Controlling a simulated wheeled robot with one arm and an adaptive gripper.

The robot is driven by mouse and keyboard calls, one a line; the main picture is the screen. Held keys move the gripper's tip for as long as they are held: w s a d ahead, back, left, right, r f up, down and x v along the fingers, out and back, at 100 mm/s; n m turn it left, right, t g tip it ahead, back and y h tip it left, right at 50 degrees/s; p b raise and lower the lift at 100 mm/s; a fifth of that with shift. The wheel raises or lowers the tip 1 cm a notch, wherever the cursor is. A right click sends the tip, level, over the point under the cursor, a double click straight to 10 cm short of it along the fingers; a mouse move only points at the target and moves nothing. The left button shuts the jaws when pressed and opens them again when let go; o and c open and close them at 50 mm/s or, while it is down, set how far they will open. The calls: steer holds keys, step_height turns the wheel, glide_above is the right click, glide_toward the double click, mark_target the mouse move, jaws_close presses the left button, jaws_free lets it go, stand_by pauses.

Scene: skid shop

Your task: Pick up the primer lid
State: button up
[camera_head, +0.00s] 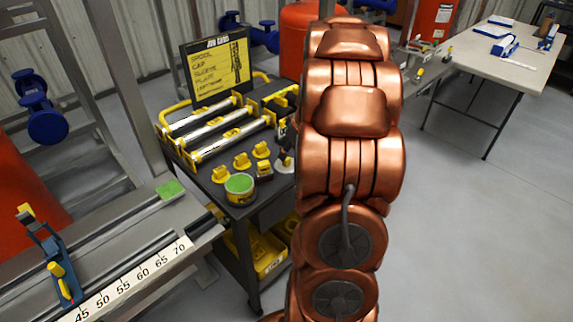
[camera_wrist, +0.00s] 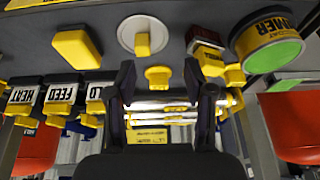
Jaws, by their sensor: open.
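The primer can (camera_head: 240,190) stands on the front of the dark cart, its round top green; in the wrist view the labelled can (camera_wrist: 265,28) is at the upper right. A pale round disc with a yellow grip (camera_wrist: 142,36), which looks like the primer lid, lies on the cart. The disc (camera_head: 284,166) shows partly in the head view, right of the can, near my gripper (camera_head: 284,145). In the wrist view my gripper (camera_wrist: 160,70) is open, its fingers apart and empty. A small yellow knobbed piece (camera_wrist: 158,76) shows between the fingertips, beyond them.
The cart (camera_head: 222,200) also bears several yellow-handled pieces, long silver bars (camera_head: 220,138) and a yellow job board (camera_head: 218,66). Boxes labelled HEAT and FEED (camera_wrist: 62,92) show in the wrist view. A scaled rail (camera_head: 130,283) stands left. Open floor lies right, before a table (camera_head: 490,65).

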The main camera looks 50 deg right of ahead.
mark_target(288, 159)
steer(key=shift+w+d+f+p, duration=0.15)
steer(key=shift+w+d+f, duration=0.05)
steer(key=shift+d+f, duration=0.4)
steer(key=shift+w+d+f+p, duration=0.15)
steer(key=shift+d+f, duration=0.35)
steer(key=shift+f, duration=0.15)
steer(key=shift+w+d+f+p, duration=0.1)
steer(key=shift+w+f+p, duration=0.45)
steer(key=shift+w+f, duration=0.3)
steer(key=shift+w+d+f+p, duration=0.1)
steer(key=shift+w+f+p, duration=0.45)
steer(key=shift+f, duration=0.5)
steer(key=shift+w+f, duration=0.2)
steer(key=shift+f, duration=0.3)
jaws_close()
